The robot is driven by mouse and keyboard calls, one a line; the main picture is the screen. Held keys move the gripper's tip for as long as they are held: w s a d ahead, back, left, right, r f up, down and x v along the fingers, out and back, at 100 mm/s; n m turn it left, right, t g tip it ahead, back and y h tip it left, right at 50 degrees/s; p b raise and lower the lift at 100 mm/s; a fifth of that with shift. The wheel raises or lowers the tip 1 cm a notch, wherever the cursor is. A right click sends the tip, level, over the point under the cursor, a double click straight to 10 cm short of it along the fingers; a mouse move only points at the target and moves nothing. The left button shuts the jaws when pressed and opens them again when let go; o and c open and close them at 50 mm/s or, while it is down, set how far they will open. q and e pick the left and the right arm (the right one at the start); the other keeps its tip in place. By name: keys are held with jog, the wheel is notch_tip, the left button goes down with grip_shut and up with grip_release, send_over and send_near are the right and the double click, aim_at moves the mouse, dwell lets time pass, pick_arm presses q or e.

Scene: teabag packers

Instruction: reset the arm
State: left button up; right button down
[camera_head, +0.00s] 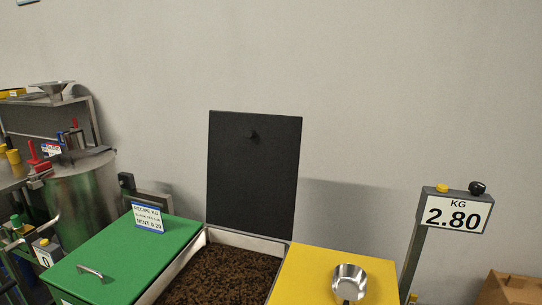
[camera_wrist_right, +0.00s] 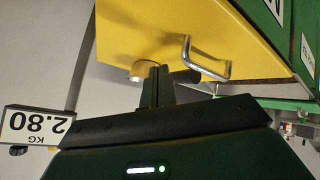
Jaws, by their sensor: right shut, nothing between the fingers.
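My right gripper (camera_wrist_right: 157,80) shows in the right wrist view, which looks upside down. Its fingers are together and empty, in front of the yellow lid (camera_wrist_right: 200,22). A small round thing (camera_wrist_right: 138,71), partly hidden by the fingers, shows at the lid's edge; I cannot tell for sure what it is. A metal handle (camera_wrist_right: 208,66) is on the yellow surface to the right of the fingers. Neither gripper shows in the head view. There a metal scoop (camera_head: 349,278) sits on the yellow lid (camera_head: 310,270).
An open bin of dark tea (camera_head: 222,275) has its black lid (camera_head: 254,170) raised. A closed green lid (camera_head: 130,255) is on its left. A scale display (camera_head: 455,212) reading 2.80 stands at the right, above a cardboard box (camera_head: 510,289). A steel drum (camera_head: 82,195) stands at far left.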

jog(key=s+d+f+m+g, duration=0.1)
jog(key=s+f+m+g, duration=0.15)
jog(key=s, duration=0.65)
jog(key=s+d+f+m+g, duration=0.15)
jog(key=s+g, duration=0.25)
jog(key=s, duration=0.5)
jog(key=w+a+f+n+t+y+p, duration=0.1)
jog(key=w+a+f+t+y+p, duration=0.1)
jog(key=w+a+t, duration=0.4)
jog(key=shift+w+a+f+t+y, duration=0.35)
jog(key=shift+a+f+t+y, duration=0.4)
jog(key=shift+a+f, duration=0.15)
dwell(0.6)
